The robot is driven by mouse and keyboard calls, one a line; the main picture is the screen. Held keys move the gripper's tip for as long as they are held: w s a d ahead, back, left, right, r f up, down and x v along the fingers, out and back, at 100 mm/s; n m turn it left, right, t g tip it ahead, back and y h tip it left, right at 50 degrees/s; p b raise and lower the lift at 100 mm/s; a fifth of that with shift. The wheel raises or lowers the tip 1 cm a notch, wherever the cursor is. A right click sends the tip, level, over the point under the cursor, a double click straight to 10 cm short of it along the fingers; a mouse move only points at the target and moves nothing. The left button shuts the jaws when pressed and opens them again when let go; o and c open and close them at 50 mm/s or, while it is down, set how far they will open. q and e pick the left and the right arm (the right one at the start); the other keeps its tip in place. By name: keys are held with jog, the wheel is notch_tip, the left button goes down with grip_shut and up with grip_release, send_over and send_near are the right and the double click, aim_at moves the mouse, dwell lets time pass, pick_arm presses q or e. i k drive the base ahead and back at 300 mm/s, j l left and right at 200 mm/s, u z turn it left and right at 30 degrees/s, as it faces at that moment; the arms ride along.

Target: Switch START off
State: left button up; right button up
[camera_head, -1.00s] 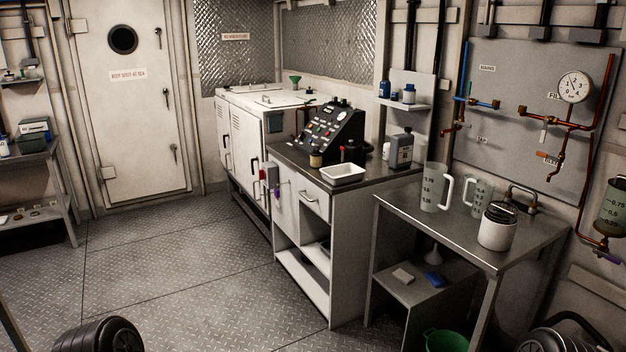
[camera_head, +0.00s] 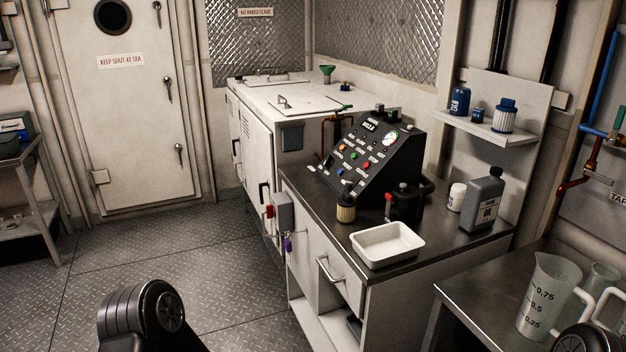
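A black sloped control panel (camera_head: 371,156) stands on the dark counter of the white cabinet, in the middle of the head view. Its face carries several small coloured knobs and switches and a round gauge (camera_head: 390,138). The labels are too small to read, so I cannot tell which control is START or how it is set. A grey box with a red part (camera_head: 270,211) is fixed to the cabinet's side, with a purple item below it. Black parts of my arms show at the bottom left and bottom right corner. Neither gripper is in view.
A white tray (camera_head: 387,246), a small brown-topped jar (camera_head: 346,209) and a grey bottle (camera_head: 483,201) stand on the counter (camera_head: 462,236) around the panel. A side table with measuring jugs (camera_head: 548,295) is at the lower right. The floor (camera_head: 215,265) left of the cabinet is clear.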

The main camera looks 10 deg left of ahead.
aim_at(271, 213)
jog(key=u, duration=0.6)
jog(key=i+z, duration=0.1)
jog(key=z, duration=0.2)
jog(key=i+j+z, duration=0.1)
jog(key=z, duration=0.25)
jog(key=i+j+z, duration=0.1)
jog(key=j, duration=0.25)
jog(key=i+j+z, duration=0.1)
jog(key=i+j, duration=0.2)
jog(key=i+j+z, duration=0.15)
jog(key=j, duration=0.25)
jog(key=i+j+z, duration=0.1)
jog(key=i+j, duration=0.15)
jog(key=j, duration=0.15)
jog(key=i+j+z, duration=0.1)
jog(key=j, duration=0.3)
jog(key=i+j, duration=0.15)
jog(key=j, duration=0.2)
jog(key=i+j, duration=0.2)
jog(key=j, duration=0.15)
